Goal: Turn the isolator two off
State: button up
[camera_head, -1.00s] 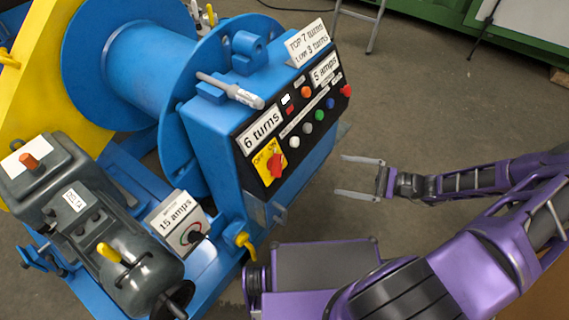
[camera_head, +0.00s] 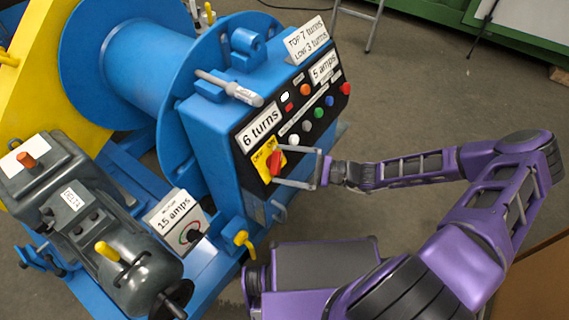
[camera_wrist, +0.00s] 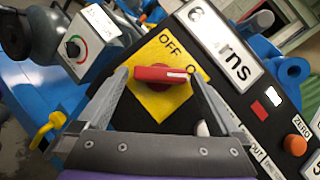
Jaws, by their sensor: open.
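A red rotary handle (camera_head: 275,162) sits on a yellow plate marked OFF and ON, on the black panel of the blue machine. I take it for the isolator; no number two shows on it. In the wrist view the handle (camera_wrist: 162,74) lies crosswise, its white-marked end towards ON. My gripper (camera_head: 283,167) is open at the panel. In the wrist view its fingers (camera_wrist: 158,78) stand on either side of the handle, one near each end. I cannot tell whether they touch it.
Several coloured buttons (camera_head: 307,125) lie along the panel to the right. A 15 amps box (camera_head: 176,218) with a dial stands lower left. A yellow-handled valve (camera_head: 243,239) is below the panel. The grey floor (camera_head: 440,90) right of the machine is clear.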

jog(key=shift+a, duration=0.15)
jog(key=c, duration=1.2)
jog(key=shift+n+g, duration=0.4)
jog(key=shift+n, duration=0.1)
jog(key=n+g+h, duration=0.1)
jog(key=n+h, duration=0.1)
jog(key=n, duration=0.2)
jog(key=r+n+g+h+p, duration=0.1)
jog(key=n+h, duration=0.1)
jog(key=n, duration=0.2)
jog(key=n+g+h+p, duration=0.1)
jog(key=n+g+h, duration=0.1)
jog(key=n, duration=0.2)
jog(key=shift+w+a+r+n, duration=0.1)
jog(key=shift+w+r+n, duration=0.05)
jog(key=shift+w+n, duration=0.25)
jog(key=n+h, duration=0.2)
jog(key=n, duration=0.1)
jog(key=shift+s+a+r+t+h, duration=0.1)
jog(key=shift+a+r+t+h, duration=0.05)
jog(key=shift+t+h, duration=0.15)
jog(key=shift+n, duration=0.3)
